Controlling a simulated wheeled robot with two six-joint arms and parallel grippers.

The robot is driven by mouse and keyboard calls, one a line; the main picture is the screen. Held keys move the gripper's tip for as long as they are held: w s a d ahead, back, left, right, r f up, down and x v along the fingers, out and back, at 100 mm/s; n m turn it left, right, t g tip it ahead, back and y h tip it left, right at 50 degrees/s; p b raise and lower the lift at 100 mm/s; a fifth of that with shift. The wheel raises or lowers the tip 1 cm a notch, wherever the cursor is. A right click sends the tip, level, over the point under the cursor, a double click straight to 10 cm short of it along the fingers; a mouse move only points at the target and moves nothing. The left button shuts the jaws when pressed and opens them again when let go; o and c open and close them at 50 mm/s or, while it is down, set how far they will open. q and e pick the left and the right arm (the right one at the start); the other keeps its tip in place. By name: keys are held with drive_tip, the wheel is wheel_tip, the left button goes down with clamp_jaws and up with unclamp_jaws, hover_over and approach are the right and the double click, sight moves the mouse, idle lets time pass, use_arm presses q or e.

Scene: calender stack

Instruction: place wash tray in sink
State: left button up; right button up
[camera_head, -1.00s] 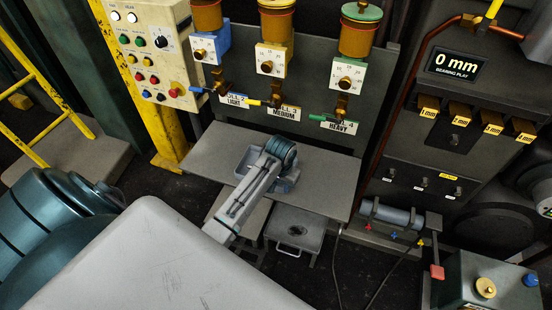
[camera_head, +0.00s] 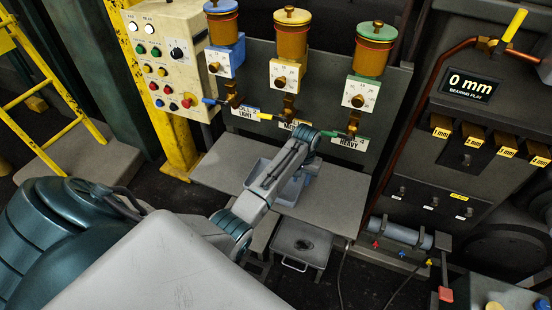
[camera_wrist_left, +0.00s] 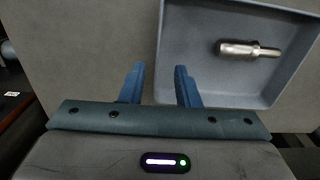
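The wash tray (camera_head: 291,191), a shallow blue-grey tray, sits on the grey bench, partly hidden by my left arm in the head view. In the left wrist view the tray (camera_wrist_left: 215,92) holds a metal cylindrical part (camera_wrist_left: 247,50) with a narrower end. My left gripper (camera_wrist_left: 160,78) is open at the tray's near-left corner, its blue fingers apart on either side of the tray's left wall. Contact cannot be told. A grey basin with a handle (camera_head: 302,240), possibly the sink, stands below the bench front. My right gripper is out of view.
The bench (camera_head: 222,168) has bare room left and right of the tray. Valves and labelled dispensers (camera_head: 290,40) stand behind it. A control box (camera_head: 165,55) is at the left. A grey cylinder (camera_head: 400,232) and a cable lie right of the basin.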

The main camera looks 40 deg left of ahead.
use_arm(q)
drive_tip(key=f, duration=0.5)
drive_tip(key=shift+s+d+f+p, duration=0.1)
drive_tip(key=shift+d+p, duration=0.1)
drive_tip(key=shift+p, duration=0.15)
drive_tip(key=shift+c, duration=0.2)
clamp_jaws()
